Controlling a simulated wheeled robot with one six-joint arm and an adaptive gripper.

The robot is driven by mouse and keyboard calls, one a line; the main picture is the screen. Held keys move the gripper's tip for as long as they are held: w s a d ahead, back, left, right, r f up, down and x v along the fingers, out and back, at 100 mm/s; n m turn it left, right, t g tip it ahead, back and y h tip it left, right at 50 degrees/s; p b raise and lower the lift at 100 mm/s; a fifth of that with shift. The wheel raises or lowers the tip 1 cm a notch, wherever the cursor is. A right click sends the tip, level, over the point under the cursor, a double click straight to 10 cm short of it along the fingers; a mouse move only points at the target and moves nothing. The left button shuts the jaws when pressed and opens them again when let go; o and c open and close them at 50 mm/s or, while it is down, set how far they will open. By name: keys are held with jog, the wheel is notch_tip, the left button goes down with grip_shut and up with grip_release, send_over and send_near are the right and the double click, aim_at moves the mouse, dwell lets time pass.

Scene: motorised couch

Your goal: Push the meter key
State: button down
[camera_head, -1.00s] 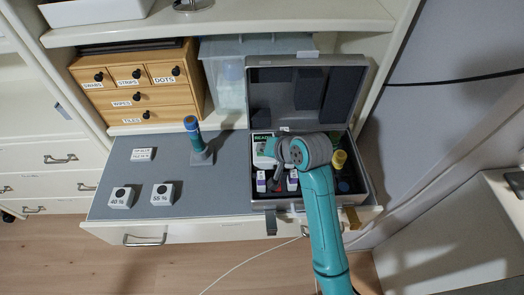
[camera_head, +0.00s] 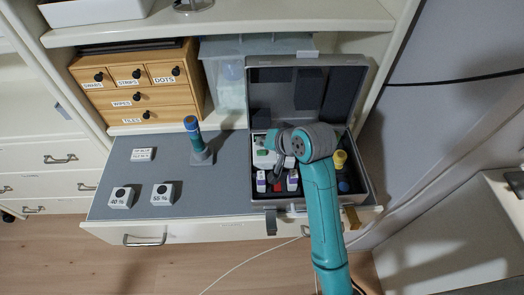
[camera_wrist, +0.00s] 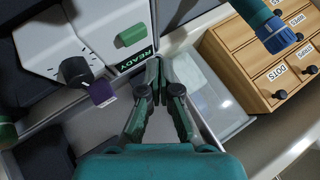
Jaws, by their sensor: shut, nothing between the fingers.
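The white meter (camera_wrist: 75,45) fills the upper left of the wrist view. It has a green key (camera_wrist: 131,35), a display reading READY (camera_wrist: 133,60) and a black knob (camera_wrist: 75,72). In the head view the meter (camera_head: 262,158) sits in the open grey case (camera_head: 365,185), partly hidden by my arm. My gripper (camera_wrist: 160,68) is shut and empty. Its fingertips show just beside the READY display, over the meter's edge in the picture. I cannot tell whether they touch the meter. No contact with the green key shows.
The case lid (camera_head: 310,85) stands open behind my arm. Small bottles (camera_head: 292,180) and a yellow-capped one (camera_head: 340,160) stand in the case. A blue-topped pen in a stand (camera_head: 198,140) and white blocks (camera_head: 162,194) sit left on the grey top. A wooden drawer box (camera_head: 140,85) stands behind.

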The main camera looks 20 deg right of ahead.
aim_at(263, 153)
jog(key=shift+r, duration=2.15)
